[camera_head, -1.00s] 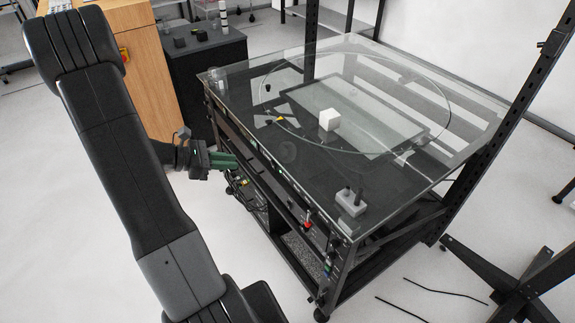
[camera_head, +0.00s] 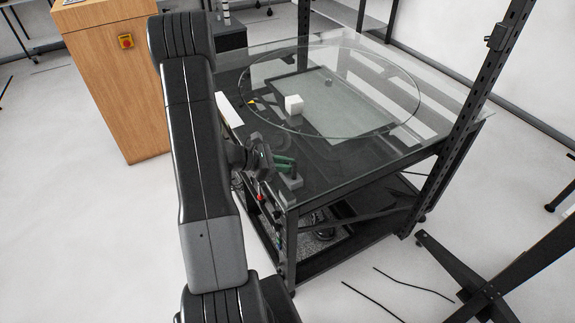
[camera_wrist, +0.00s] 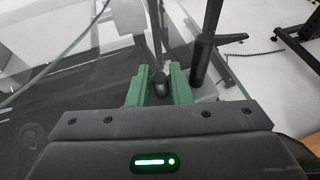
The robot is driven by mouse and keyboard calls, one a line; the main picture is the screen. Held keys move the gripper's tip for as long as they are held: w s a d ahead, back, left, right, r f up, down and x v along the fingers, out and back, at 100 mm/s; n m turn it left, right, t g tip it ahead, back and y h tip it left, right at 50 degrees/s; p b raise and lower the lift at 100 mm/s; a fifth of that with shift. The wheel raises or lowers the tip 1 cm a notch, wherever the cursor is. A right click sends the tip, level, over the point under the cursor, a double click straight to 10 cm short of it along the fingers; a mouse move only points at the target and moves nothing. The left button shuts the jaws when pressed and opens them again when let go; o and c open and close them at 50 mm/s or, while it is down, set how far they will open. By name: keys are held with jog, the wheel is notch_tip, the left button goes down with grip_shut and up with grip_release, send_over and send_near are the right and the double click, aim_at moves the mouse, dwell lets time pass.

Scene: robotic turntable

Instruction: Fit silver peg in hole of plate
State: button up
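My gripper (camera_head: 285,163) has green fingers and is at the near corner of the glass-topped table, just above a small grey plate (camera_head: 292,184). In the wrist view the two green fingers (camera_wrist: 158,92) are apart. A dark grey, round-topped peg (camera_wrist: 159,76) shows between them, with no clear sign of a grip. A taller dark peg (camera_wrist: 202,62) stands upright just right of the fingers, on the pale plate (camera_wrist: 208,88). Neither peg looks plainly silver in this light. The plate's hole cannot be made out, and my gripper partly hides the plate in the head view.
A white cube (camera_head: 294,105) sits on the glass table (camera_head: 375,160), within the large glass disc (camera_head: 418,98). A dark upright post (camera_head: 457,130) rises at the table's right side. A wooden cabinet (camera_head: 112,85) stands at the left.

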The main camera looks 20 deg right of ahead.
jog(key=shift+d, duration=0.1)
grip_shut()
jog(key=shift+r, duration=0.1)
